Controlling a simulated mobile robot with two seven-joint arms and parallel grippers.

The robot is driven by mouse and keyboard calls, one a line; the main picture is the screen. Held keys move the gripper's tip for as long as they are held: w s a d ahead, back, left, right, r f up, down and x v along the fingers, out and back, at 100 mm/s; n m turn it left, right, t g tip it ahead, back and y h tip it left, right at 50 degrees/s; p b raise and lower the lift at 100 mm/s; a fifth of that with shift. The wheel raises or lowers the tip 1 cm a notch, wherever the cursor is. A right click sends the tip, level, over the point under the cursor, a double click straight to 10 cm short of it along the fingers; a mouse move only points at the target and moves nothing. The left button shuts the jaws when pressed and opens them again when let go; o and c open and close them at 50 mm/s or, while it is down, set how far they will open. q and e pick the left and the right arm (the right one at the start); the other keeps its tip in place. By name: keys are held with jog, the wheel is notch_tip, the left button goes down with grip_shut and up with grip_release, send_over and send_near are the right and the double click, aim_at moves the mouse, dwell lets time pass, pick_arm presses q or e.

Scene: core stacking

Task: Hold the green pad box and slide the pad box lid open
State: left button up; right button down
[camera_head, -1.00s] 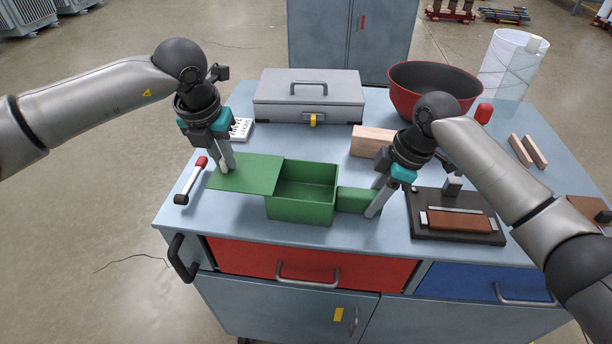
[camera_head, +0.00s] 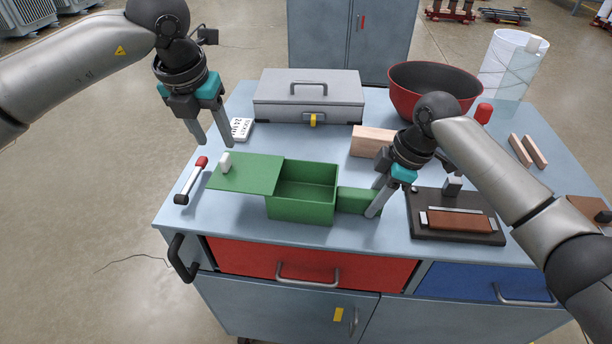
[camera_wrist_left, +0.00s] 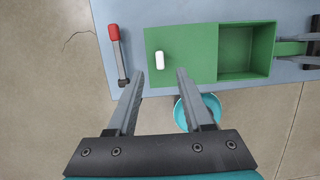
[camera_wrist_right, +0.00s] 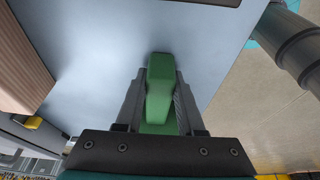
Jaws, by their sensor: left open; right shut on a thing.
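The green pad box (camera_head: 301,209) sits on the workbench with its right part uncovered; the inside I see is empty. Its green lid (camera_head: 247,173) sticks out to the left, with a small white knob (camera_head: 226,163) near its left end. The lid and knob also show in the left wrist view (camera_wrist_left: 180,68). My left gripper (camera_head: 216,142) is open and empty, raised above and behind the knob. My right gripper (camera_head: 373,213) is shut on the box's green side handle (camera_head: 352,199); the handle fills its jaws in the right wrist view (camera_wrist_right: 160,90).
A red-tipped tool (camera_head: 191,181) lies left of the lid. A grey case (camera_head: 309,92), a wooden block (camera_head: 372,142) and a red bowl (camera_head: 436,84) stand behind the box. A dark fixture (camera_head: 455,217) lies to the right.

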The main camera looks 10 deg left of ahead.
jog(key=shift+c, duration=2.2)
grip_release()
pick_arm(q)
jog(key=v, duration=0.5)
pick_arm(e)
jog(key=shift+r, duration=0.1)
